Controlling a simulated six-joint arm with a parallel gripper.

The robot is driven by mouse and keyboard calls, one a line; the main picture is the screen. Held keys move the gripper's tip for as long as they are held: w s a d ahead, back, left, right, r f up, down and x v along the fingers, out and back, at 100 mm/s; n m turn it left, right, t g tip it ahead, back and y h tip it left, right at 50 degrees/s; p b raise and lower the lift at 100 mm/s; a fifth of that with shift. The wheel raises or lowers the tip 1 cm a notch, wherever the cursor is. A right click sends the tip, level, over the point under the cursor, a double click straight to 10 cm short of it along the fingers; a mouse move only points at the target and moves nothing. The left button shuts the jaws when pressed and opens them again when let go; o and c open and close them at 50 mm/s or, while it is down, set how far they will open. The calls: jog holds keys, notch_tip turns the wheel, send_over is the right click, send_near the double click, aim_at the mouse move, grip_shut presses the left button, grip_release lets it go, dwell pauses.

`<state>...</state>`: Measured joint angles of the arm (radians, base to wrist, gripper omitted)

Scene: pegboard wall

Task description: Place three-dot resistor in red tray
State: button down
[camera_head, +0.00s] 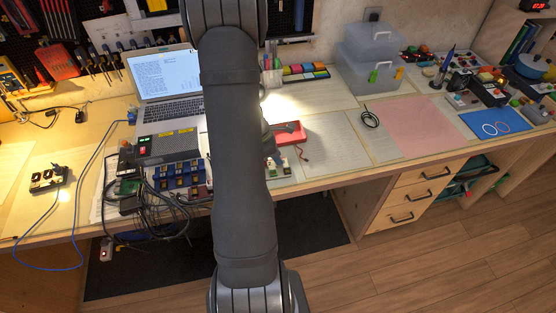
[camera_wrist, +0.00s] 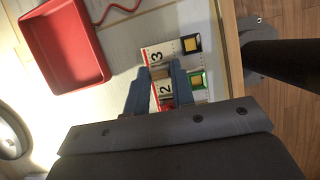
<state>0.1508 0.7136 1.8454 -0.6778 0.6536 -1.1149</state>
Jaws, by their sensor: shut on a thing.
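The red tray (camera_wrist: 66,45) lies at the upper left of the wrist view, and its visible inside is empty. In the head view the red tray (camera_head: 300,135) shows just right of my arm. My gripper (camera_wrist: 161,74) is over the numbered cards, to the right of and below the tray in the wrist view. Its blue-grey fingers are closed on a small tan part (camera_wrist: 160,73) between their tips. I cannot make out dots on it, so I cannot tell that it is the three-dot resistor. In the head view my arm hides most of the gripper.
White cards marked 3 (camera_wrist: 157,55) and 2 lie under the gripper. A black-framed chip (camera_wrist: 191,44) and a green-framed chip (camera_wrist: 197,79) sit beside them near the bench edge. A laptop (camera_head: 165,80) and cable tangle lie left. A pink mat (camera_head: 408,125) lies clear at right.

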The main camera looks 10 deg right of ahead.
jog(key=shift+r, duration=0.45)
notch_tip(320, 180, up, 4)
jog(key=shift+s+d+f, duration=0.1)
jog(key=shift+f, duration=0.05)
jog(key=s+d+r, duration=0.6)
jog(key=s+d, duration=0.1)
jog(key=s, duration=0.1)
jog(key=w+d, duration=0.7)
jog(key=w, duration=0.5)
send_over(286, 135)
jog(key=shift+n, duration=0.4)
jog(key=f, duration=0.6)
jog(key=shift+s+d+f, duration=0.25)
jog(key=shift+w+a+f, duration=0.3)
jog(key=shift+w+f, duration=0.05)
jog(key=shift+f, duration=1.9)
